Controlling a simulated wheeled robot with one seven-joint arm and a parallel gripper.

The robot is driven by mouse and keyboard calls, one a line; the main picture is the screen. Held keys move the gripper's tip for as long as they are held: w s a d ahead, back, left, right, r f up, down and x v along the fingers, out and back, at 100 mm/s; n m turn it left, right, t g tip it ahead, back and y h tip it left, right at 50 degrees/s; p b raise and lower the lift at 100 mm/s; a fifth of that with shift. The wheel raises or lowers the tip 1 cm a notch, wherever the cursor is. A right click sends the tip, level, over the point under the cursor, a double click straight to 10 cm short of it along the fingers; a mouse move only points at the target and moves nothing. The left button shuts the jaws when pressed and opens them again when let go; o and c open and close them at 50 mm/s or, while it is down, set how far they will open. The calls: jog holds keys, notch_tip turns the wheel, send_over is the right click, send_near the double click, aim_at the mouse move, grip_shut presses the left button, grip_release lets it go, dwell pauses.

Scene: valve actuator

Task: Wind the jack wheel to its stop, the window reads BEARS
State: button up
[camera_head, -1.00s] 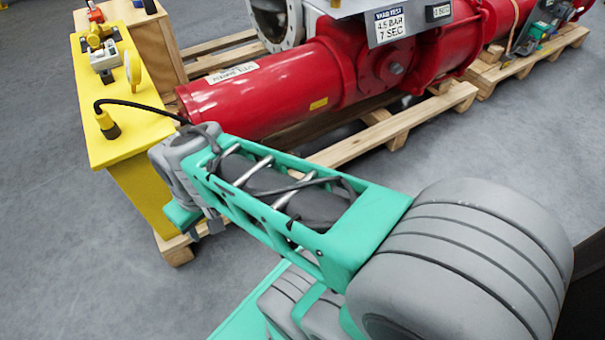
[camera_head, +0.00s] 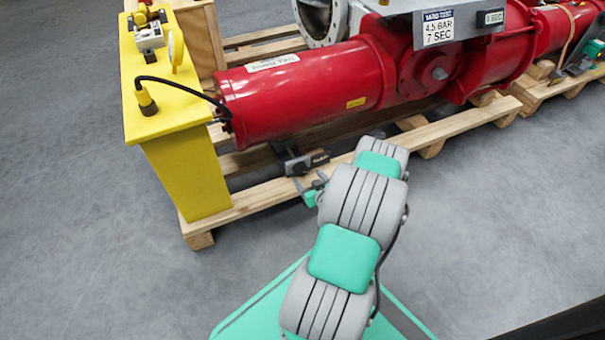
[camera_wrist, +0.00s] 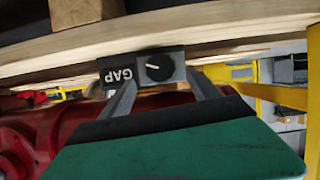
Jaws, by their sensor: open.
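A small grey jack block (camera_head: 300,164) sits at the pallet's near edge, under the red cylinder (camera_head: 300,90). In the wrist view its front face shows a round black wheel (camera_wrist: 159,67) with a white line, and a black window (camera_wrist: 118,76) beside it that appears to read GAP. In the head view the window (camera_head: 320,158) is too small to read. My gripper (camera_head: 309,184) is open just in front of the jack. In the wrist view my gripper (camera_wrist: 162,78) has its fingers spread to either side of the wheel; contact cannot be told.
A yellow stand (camera_head: 185,165) with a gauge and a black cable is left of the cylinder. The wooden pallet (camera_head: 270,195) runs beneath the cylinder, close to my gripper.

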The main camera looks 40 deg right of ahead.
aim_at(303, 172)
jog(key=b+x, duration=0.1)
jog(key=x, duration=0.4)
jog(key=shift+f+b, duration=0.25)
jog(key=shift+b, duration=0.15)
jog(key=shift+w+d, duration=0.1)
jog(key=shift+w, duration=0.35)
jog(key=shift+c, duration=0.4)
jog(key=c, duration=1.3)
jog(key=shift+m, duration=0.3)
jog(key=m+t+y, duration=0.1)
jog(key=m+y, duration=0.1)
jog(key=m, duration=0.1)
jog(key=shift+d+m+y, duration=0.2)
jog(key=shift+m+y, duration=0.1)
jog(key=shift+y, duration=0.1)
jog(key=m+y, duration=0.1)
jog(key=m, duration=0.1)
jog(key=m+t+y, duration=0.1)
jog(key=m, duration=0.1)
jog(key=shift+d+f+t, duration=0.1)
jog(key=shift+t, duration=0.2)
